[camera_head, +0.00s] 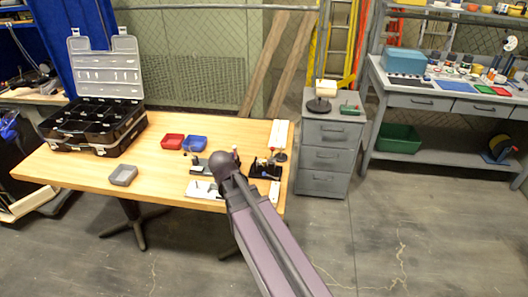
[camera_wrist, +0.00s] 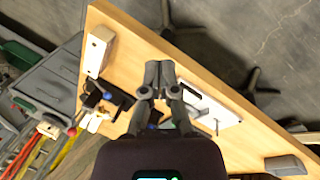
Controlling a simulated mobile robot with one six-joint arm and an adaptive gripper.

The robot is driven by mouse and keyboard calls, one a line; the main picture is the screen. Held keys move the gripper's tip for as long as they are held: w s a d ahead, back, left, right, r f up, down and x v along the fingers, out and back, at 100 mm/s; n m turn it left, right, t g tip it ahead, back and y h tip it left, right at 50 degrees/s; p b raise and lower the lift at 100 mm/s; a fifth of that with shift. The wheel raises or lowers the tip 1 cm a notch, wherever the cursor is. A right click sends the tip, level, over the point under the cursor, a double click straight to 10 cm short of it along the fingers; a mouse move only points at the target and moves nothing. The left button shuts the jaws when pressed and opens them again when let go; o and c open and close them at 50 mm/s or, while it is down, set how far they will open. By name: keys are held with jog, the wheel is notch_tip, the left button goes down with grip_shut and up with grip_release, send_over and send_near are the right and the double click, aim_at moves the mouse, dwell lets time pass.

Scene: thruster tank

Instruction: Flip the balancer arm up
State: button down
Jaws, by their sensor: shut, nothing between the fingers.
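My gripper (camera_wrist: 159,72) points down over the right end of the wooden table, shut and empty. In the head view my arm hides its fingers. In the wrist view it is between a dark fixture (camera_wrist: 112,97) and a white plate with grey parts (camera_wrist: 212,108). The dark fixture (camera_head: 265,170) stands right of my arm in the head view, with small blue and white parts. The white plate (camera_head: 203,190) lies left of my arm, with a grey-green part behind it. I cannot tell which piece is the balancer arm, or how it is tilted.
The wooden table (camera_head: 75,166) also holds a grey tray (camera_head: 123,175), a red bin (camera_head: 172,142), a blue bin (camera_head: 195,143) and an open black case (camera_head: 95,122). A white block (camera_wrist: 97,51) lies near the table corner. A grey drawer cabinet (camera_head: 325,158) stands to the right.

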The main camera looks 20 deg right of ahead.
jog(key=w+d+r+h+b, duration=0.2)
jog(key=w+h+b, duration=0.3)
jog(key=w, duration=0.7)
jog(key=w+d+r+m+h+b, duration=0.1)
jog(key=w+d+h+b, duration=0.2)
jog(key=w+h+b, duration=0.2)
jog(key=w+h, duration=0.3)
jog(key=w, duration=0.4)
jog(key=shift+d+r, duration=0.35)
jog(key=shift+d, duration=0.05)
jog(key=shift+d+b, duration=0.15)
jog(key=shift+b, duration=0.15)
jog(key=d, duration=0.3)
jog(key=d+f+b, duration=0.1)
jog(key=d, duration=0.5)
jog(key=shift+d+f+b, duration=0.2)
jog(key=shift+f+b, duration=0.1)
jog(key=shift+f, duration=0.05)
jog(key=shift+s+d+f, duration=0.25)
jog(key=shift+s+d, duration=0.5)
jog(key=shift+d, duration=0.05)
jog(key=shift+s+d+f+b, duration=0.1)
jog(key=shift+s+d+b, duration=0.25)
jog(key=shift+s+d, duration=0.35)
